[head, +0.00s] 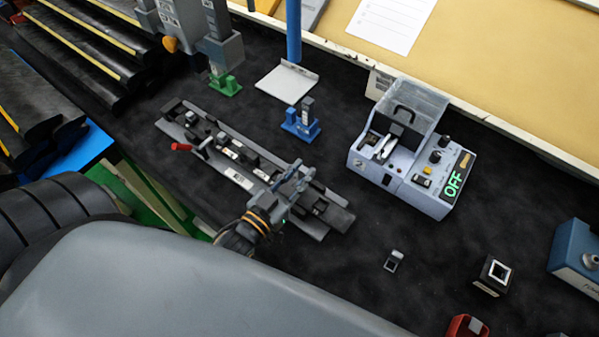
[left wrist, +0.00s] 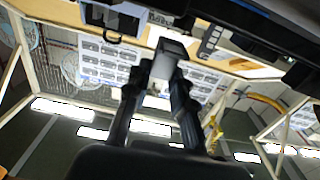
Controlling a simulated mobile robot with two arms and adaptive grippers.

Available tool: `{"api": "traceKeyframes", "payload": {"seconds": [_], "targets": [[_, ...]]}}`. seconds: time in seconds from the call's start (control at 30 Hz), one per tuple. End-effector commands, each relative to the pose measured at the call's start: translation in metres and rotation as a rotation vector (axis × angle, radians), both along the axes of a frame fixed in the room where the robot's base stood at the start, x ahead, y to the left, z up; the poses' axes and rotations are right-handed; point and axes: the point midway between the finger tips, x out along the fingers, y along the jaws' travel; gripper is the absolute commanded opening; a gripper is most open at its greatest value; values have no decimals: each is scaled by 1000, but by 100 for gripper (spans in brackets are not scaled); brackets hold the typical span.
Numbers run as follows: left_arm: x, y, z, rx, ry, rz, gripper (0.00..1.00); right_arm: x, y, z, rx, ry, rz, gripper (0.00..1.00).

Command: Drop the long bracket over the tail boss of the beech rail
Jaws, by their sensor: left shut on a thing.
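My left gripper (head: 295,180) reaches over the right part of a long grey fixture (head: 235,178), in the middle of the head view. In the left wrist view its two dark fingers (left wrist: 158,72) are shut on a small dark grey piece (left wrist: 173,50), likely the long bracket. The piece sits at the fingertips, and its lower shape is hidden. In the head view the gripper covers part of the fixture. A dark bar lies along the fixture, its end (head: 336,217) showing right of the gripper. I cannot make out beech wood or the tail boss. My right gripper is not in view.
A blue stand (head: 301,128) and a green stand (head: 225,87) stand behind the fixture. A grey control box (head: 405,160) reading OFF is to the right. A small grey part (head: 393,261) and a black block (head: 494,276) lie front right. Dark mat between them is clear.

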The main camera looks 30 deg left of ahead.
Motion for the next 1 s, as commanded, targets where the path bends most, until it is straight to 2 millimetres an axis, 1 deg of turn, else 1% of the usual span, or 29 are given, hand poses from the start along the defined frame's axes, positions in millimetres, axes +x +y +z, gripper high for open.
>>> {"api": "traceKeyframes", "payload": {"seconds": [0.23, 0.57, 1.0], "targets": [[0, 0, 1, 0, 0, 0, 2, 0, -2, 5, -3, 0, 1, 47], [0, 0, 0, 0, 0, 0, 2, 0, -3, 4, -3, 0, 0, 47], [0, 0, -10, 0, 0, 0, 2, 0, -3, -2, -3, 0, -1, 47]]}}
